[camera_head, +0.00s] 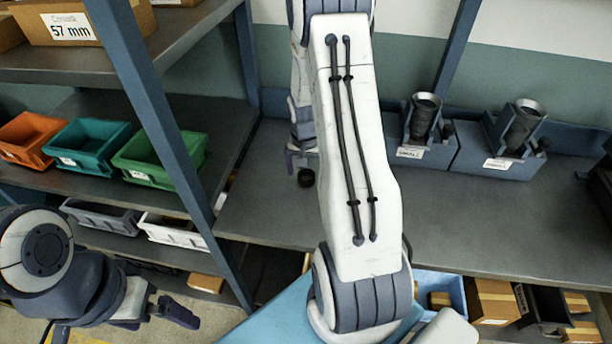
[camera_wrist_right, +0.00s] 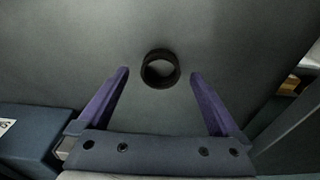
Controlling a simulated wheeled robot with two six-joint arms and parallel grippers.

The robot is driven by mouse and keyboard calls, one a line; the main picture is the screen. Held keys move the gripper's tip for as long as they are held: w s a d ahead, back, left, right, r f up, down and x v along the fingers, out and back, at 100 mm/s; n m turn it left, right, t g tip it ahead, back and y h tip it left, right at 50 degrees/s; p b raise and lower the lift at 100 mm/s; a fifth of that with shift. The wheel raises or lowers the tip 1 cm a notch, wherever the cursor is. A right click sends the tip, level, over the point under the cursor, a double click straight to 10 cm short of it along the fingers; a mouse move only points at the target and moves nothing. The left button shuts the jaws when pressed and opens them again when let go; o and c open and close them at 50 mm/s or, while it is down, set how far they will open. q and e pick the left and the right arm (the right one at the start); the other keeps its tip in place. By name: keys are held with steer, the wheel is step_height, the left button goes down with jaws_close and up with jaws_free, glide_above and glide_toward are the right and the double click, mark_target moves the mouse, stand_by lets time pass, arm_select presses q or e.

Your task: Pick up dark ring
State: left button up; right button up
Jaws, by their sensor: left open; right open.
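The dark ring (camera_wrist_right: 160,84) lies on the grey shelf, with its round opening facing the right wrist camera. In the head view a small dark round shape that looks like the ring (camera_head: 306,178) shows just below my right gripper (camera_head: 298,160), partly hidden by my right arm. In the wrist view my right gripper (camera_wrist_right: 160,73) is open, one purple finger on each side of the ring, with gaps between. The ring sits around the level of the fingertips; contact is not visible. My left gripper (camera_head: 155,314) is open and empty at the lower left.
Two blue-grey holders (camera_head: 495,160) with dark cylinders stand on the right of the bench (camera_head: 470,225). Orange (camera_head: 28,138), teal (camera_head: 85,148) and green (camera_head: 160,155) bins sit on the left shelf. A blue post (camera_head: 165,130) rises left of my right arm. Bench space around the ring is clear.

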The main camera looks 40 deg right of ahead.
steer(key=shift+f, duration=0.6)
steer(key=c, duration=1.5)
steer(key=shift+c, duration=0.3)
steer(key=shift+r, duration=0.2)
